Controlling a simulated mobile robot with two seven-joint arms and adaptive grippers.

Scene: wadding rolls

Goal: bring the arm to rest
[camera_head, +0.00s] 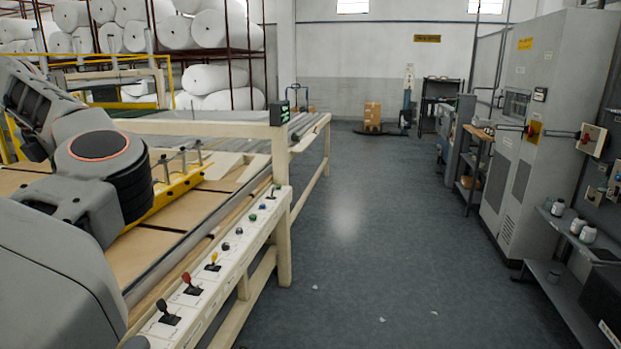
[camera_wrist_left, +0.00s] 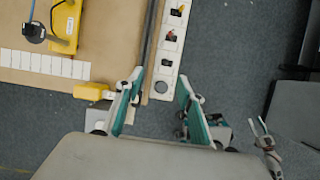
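My left arm (camera_head: 100,165) comes in from the left in the head view, bent over the near end of the long machine table (camera_head: 285,185). Its gripper cannot be made out there. In the left wrist view my left gripper (camera_wrist_left: 160,105) has its two teal-faced fingers well apart, with nothing held between them. The white control strip (camera_wrist_left: 164,60) and dark floor lie below it. A small pronged part (camera_wrist_left: 266,142) at the lower right of the wrist view may be my right gripper; it is too small to be sure. No right arm shows in the head view.
The control panel (camera_head: 222,252) with several levers and buttons runs along the table's edge. A grey cabinet (camera_head: 545,120) and shelves (camera_head: 565,300) line the right side. Wadding rolls (camera_head: 225,30) sit on racks behind.

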